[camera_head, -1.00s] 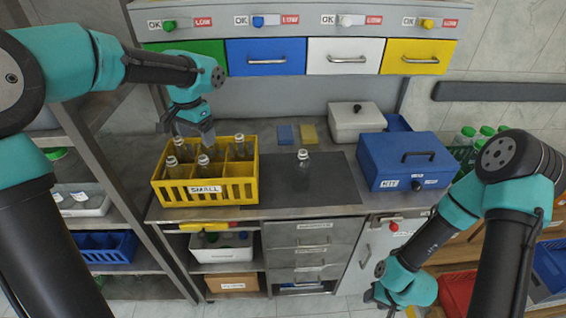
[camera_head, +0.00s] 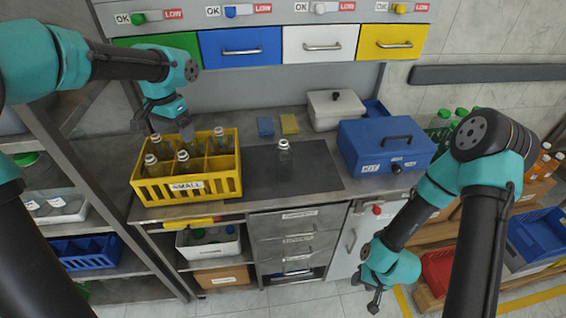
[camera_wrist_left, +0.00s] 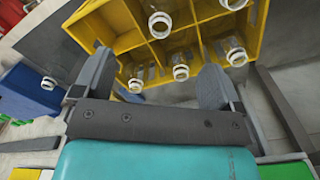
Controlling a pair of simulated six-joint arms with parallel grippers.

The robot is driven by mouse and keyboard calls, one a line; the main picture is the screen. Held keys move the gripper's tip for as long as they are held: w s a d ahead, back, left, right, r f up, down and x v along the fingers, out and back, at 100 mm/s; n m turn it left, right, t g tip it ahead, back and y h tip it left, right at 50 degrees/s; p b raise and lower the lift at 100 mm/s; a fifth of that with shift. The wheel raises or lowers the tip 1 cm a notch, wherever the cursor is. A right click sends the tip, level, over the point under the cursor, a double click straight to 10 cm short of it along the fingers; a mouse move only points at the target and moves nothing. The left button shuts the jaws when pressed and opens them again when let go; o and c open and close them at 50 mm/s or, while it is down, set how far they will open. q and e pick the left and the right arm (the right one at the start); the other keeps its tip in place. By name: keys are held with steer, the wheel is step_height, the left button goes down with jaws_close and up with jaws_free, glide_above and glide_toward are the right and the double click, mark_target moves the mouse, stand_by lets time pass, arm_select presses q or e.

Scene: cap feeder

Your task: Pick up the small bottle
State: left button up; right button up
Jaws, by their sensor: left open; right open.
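Several clear small bottles with pale necks stand in a yellow crate (camera_head: 213,188) labelled SMALL, on the counter. One of these bottles (camera_head: 183,162) is near the crate's front. My left gripper (camera_head: 164,128) is open above the crate's back left part, its fingers pointing down. In the left wrist view, the open fingers (camera_wrist_left: 157,68) reach toward the crate (camera_wrist_left: 125,42), with bottle necks (camera_wrist_left: 181,73) between and beyond them; I see no bottle held. Another bottle (camera_head: 284,157) stands alone on the dark mat (camera_head: 315,165). My right gripper (camera_head: 375,300) is open and empty, low at the front right.
A blue KIT box (camera_head: 385,147) and a white box (camera_head: 330,112) stand right of the mat. Coloured drawers (camera_head: 240,50) hang above the counter. A metal shelf rack is at the left. The mat's right part is clear.

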arm_select(q)
steer(key=w+d+r+n, duration=0.2)
steer(key=w+d+n, duration=0.4)
steer(key=d+n, duration=0.6)
step_height(320, 180, up, 2)
steer(key=n, duration=1.1)
glide_above(284, 150)
steer(key=w, duration=0.1)
steer(key=shift+w+r, duration=0.1)
steer(key=shift+w, duration=0.1)
step_height(284, 150, down, 12)
steer(key=shift+f, duration=0.15)
steer(key=shift+f, duration=2.6)
steer(key=c, duration=1.2)
